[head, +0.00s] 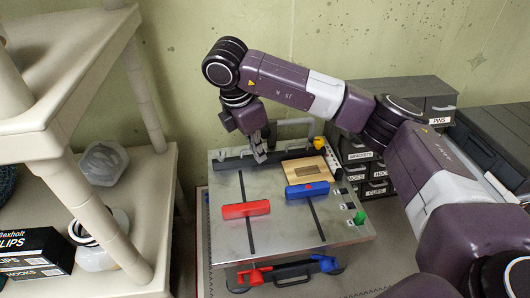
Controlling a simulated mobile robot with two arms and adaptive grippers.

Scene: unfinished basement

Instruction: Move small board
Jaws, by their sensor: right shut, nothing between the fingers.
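A small wooden board (299,168) with a darker rectangular patch lies at the back right of a metal panel (276,238). A blue block (306,190) sits just in front of it and a red block (245,209) lies further left, each over a dark slot line. My right gripper (260,157) points down over the panel's back edge, left of the wooden board and apart from it. It is shut and empty. My left gripper is not in view.
A beige shelf (60,95) with a clear jar and black boxes (35,253) stands at the left. Dark labelled drawers (376,172) stand behind the panel at the right. A green piece (359,217) and a yellow one (319,142) sit at its edges.

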